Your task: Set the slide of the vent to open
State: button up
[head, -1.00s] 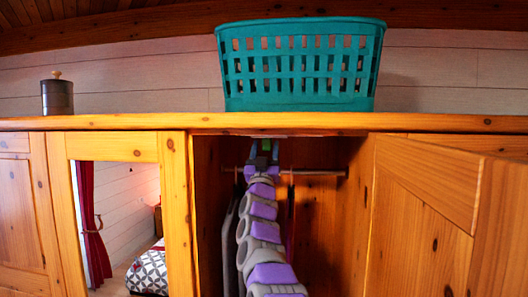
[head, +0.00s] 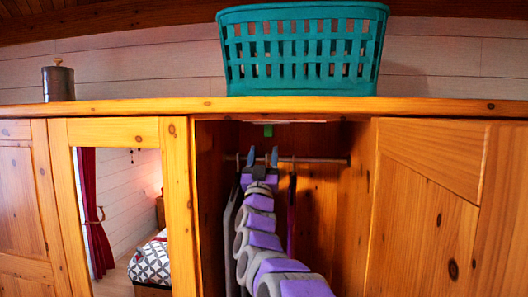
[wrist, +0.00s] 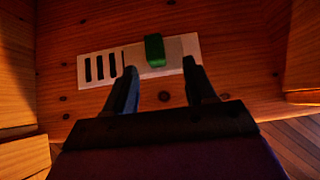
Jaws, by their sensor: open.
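The vent is a pale plate (wrist: 96,68) on the wooden ceiling of the wardrobe, with several dark slots showing at its left end in the wrist view. Its slide has a green tab (wrist: 154,50) to the right of the slots. The tab also shows in the head view (head: 268,130), just under the wardrobe top. My gripper (wrist: 162,68) is open and empty. In the wrist view its fingertips lie either side of the tab but short of it. In the head view my gripper (head: 263,157) is below the tab, apart from it.
A clothes rail (head: 315,160) with hanging items crosses the wardrobe close to my gripper. The wardrobe door (head: 425,210) stands open at right. A teal basket (head: 300,88) and a dark canister (head: 58,83) stand on top.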

jog(key=v, duration=1)
jog(key=shift+b, duration=0.45)
